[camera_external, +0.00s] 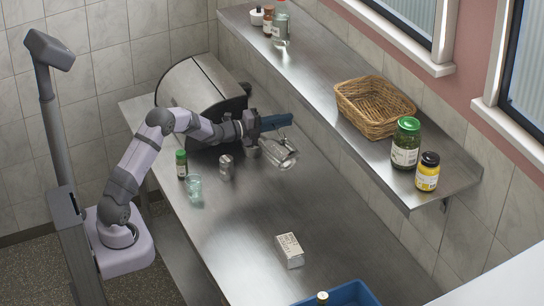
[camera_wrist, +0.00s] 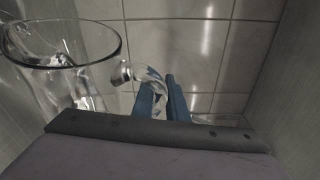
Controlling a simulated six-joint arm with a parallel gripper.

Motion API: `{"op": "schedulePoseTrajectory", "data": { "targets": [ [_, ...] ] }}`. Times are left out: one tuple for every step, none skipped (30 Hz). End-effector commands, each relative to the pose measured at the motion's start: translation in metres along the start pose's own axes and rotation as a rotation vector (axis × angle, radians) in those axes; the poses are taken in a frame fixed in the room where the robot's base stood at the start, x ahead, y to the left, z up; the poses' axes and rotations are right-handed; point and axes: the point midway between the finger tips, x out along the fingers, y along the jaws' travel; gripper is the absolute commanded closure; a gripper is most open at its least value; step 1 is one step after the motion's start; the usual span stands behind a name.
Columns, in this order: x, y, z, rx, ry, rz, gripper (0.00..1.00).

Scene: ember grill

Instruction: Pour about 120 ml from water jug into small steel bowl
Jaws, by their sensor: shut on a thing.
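My gripper (camera_external: 284,121), with blue fingers, is shut on the handle of the clear glass water jug (camera_external: 280,153) above the back part of the steel counter. The jug looks slanted in the external view. In the wrist view the jug (camera_wrist: 62,75) is at the left, its open rim near the top, and its curved handle (camera_wrist: 128,71) runs down between the fingers (camera_wrist: 163,102). I cannot make out the water level or any stream. No small steel bowl shows clearly; a small metal container (camera_external: 226,165) stands on the counter left of the jug.
A green-capped bottle (camera_external: 181,164) and a clear glass (camera_external: 194,188) stand near the counter's left edge. A large rounded steel appliance (camera_external: 195,95) is behind my arm. A wall shelf (camera_external: 330,105) runs close to the right. A white box (camera_external: 289,250) and blue bin (camera_external: 350,293) are in front.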

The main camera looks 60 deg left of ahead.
Motion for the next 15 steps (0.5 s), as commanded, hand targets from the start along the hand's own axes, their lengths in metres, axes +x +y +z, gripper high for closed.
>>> {"op": "schedulePoseTrajectory", "data": {
  "targets": [
    [0.0004,-0.0066,0.0021,0.0,-0.002,-0.013,1.0],
    [0.0003,-0.0067,0.0023,-0.001,-0.002,-0.014,1.0],
    [0.0002,-0.0068,0.0026,-0.002,-0.002,-0.014,1.0],
    [0.0001,-0.0068,0.0029,-0.003,-0.002,-0.014,1.0],
    [0.0,-0.0069,0.0031,-0.004,-0.002,-0.015,1.0],
    [-0.0001,-0.007,0.0034,-0.005,-0.002,-0.015,1.0],
    [-0.0002,-0.007,0.0037,-0.006,-0.002,-0.016,1.0],
    [-0.0003,-0.0071,0.0039,-0.007,-0.002,-0.016,1.0],
    [-0.0004,-0.0071,0.0042,-0.008,-0.002,-0.016,1.0],
    [-0.0005,-0.0072,0.0045,-0.009,-0.001,-0.017,1.0],
    [-0.0006,-0.0073,0.0047,-0.011,-0.002,-0.017,1.0],
    [-0.0007,-0.0073,0.0051,-0.012,-0.002,-0.018,1.0],
    [-0.0009,-0.0074,0.0053,-0.013,-0.002,-0.018,1.0],
    [-0.0009,-0.0075,0.0056,-0.015,-0.002,-0.018,1.0],
    [-0.001,-0.0075,0.0058,-0.016,-0.001,-0.019,1.0]
  ]
}}
